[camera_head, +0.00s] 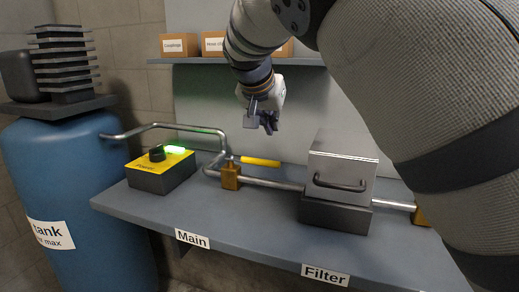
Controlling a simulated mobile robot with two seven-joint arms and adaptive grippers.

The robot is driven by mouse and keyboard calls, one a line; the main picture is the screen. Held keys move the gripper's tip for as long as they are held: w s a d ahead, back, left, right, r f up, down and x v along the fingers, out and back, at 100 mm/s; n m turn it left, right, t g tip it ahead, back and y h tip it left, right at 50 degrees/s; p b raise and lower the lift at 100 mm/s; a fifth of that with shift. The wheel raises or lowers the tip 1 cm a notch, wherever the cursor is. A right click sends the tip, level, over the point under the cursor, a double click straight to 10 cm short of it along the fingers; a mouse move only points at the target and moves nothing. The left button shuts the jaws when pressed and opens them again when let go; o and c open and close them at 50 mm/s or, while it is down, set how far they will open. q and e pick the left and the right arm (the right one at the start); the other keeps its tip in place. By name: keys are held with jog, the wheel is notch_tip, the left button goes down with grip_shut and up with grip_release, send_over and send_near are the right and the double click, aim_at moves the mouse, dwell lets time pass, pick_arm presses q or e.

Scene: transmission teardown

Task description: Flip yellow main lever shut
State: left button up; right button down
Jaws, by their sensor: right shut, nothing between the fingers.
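The yellow main lever (260,162) sticks out to the right from the top of a brass valve body (231,176), roughly along the pipe (272,182). The valve stands behind the "Main" label (192,239). My right gripper (265,127) hangs above and behind the lever, apart from it. It is shut and empty. My left gripper is not in view.
A yellow-topped power box (161,170) with a glowing green light stands left of the valve. A metal filter box (340,180) with a dark handle stands to the right. A blue tank (62,185) is at the left. A shelf with cardboard boxes (179,45) is behind.

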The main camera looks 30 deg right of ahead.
aim_at(254, 161)
jog(key=b+x, duration=0.1)
jog(key=x, duration=1)
pick_arm(q)
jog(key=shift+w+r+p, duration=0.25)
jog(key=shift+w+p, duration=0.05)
jog(key=shift+p, duration=0.4)
pick_arm(e)
jog(key=s+a, duration=0.3)
jog(key=shift+a, duration=0.15)
